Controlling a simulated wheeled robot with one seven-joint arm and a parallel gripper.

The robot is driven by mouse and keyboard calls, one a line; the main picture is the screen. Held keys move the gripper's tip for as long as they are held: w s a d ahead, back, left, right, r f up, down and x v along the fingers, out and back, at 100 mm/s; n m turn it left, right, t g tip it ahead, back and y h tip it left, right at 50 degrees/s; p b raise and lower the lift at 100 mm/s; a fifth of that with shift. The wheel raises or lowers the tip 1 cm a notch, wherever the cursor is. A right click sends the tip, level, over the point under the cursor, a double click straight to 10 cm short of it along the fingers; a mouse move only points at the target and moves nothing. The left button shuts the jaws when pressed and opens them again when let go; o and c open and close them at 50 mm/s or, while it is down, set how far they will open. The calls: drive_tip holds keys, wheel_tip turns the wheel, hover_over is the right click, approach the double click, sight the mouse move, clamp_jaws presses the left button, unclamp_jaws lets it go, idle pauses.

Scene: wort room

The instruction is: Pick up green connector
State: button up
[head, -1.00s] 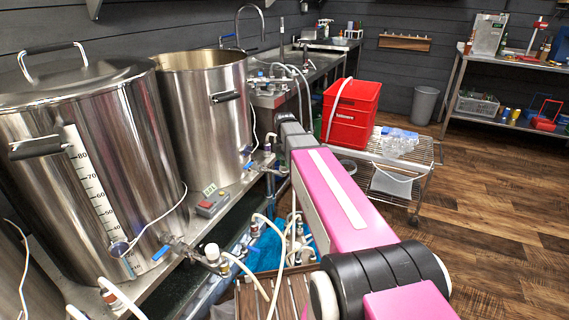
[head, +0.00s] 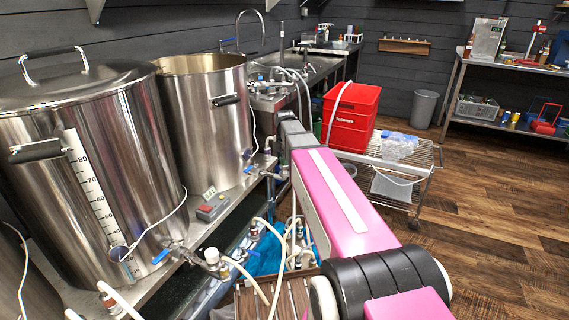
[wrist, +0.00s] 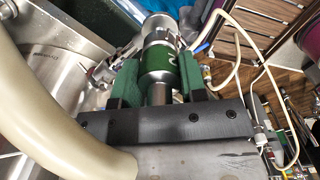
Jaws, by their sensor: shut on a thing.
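The green connector (wrist: 158,62) is a metal fitting with a green band and a pale mark on the band. It shows in the middle of the wrist view. My gripper (wrist: 157,72) has green finger pads on both sides of it and is shut on it. The connector's far end lies close to a metal fitting, and I cannot tell whether they are joined. In the head view, my pink arm hides the gripper and the connector.
A thick pale hose (wrist: 70,110) runs close beside my gripper on the left. Steel kettles (head: 205,110) with valves and hoses stand left of my arm. A red crate (head: 350,118) sits on a wire cart (head: 425,160). The wooden floor (head: 500,220) is clear at right.

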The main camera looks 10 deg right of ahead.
drive_tip(key=shift+r, duration=0.9)
drive_tip(key=s+a+r, duration=0.6)
drive_tip(key=s+a, duration=0.2)
drive_tip(key=shift+a+r, duration=0.15)
drive_tip(key=shift+r, duration=0.25)
drive_tip(key=shift+r, duration=0.1)
drive_tip(key=shift+s+r, duration=0.1)
drive_tip(key=shift+r, duration=2.05)
